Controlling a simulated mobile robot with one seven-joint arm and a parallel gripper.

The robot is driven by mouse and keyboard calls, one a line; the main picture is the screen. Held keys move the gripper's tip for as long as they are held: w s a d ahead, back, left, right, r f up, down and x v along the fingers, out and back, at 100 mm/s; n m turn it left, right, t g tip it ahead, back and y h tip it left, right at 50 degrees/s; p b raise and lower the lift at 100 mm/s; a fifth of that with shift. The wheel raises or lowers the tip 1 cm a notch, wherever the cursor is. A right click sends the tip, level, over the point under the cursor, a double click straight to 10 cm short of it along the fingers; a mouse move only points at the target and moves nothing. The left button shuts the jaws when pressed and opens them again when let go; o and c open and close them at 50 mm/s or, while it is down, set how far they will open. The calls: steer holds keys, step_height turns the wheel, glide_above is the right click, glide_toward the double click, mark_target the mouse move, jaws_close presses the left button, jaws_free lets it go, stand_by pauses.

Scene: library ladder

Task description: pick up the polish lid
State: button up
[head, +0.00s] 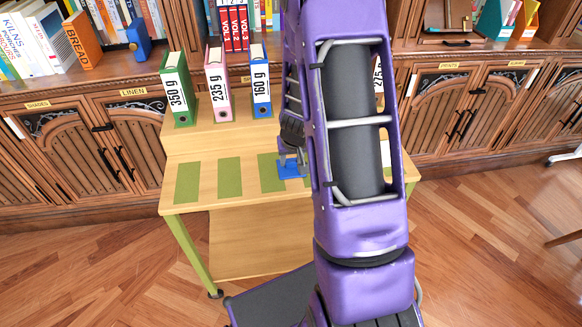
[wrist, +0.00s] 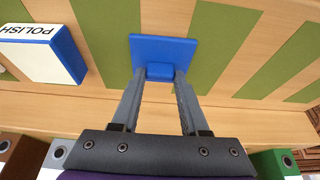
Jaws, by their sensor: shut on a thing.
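The polish lid (wrist: 165,48) is a flat blue square with a small blue knob on its near edge as seen in the wrist view. My gripper (wrist: 160,76) is shut on that knob, one finger on each side. In the head view the blue lid (head: 290,168) shows just left of my arm, over the table's lower level by a green strip. I cannot tell whether it touches the table. A blue box with a white label reading POLISH (wrist: 42,52) is at the left of the wrist view, apart from the lid. My arm hides much of the table's right side in the head view.
Green strips (head: 229,177) mark the lower tabletop. On the raised shelf stand green (head: 178,90), pink (head: 218,85) and blue (head: 261,82) binders with weight labels. Wooden cabinets (head: 85,140) with books on top stand behind. The lower level's left part is clear.

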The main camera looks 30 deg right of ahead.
jaws_close()
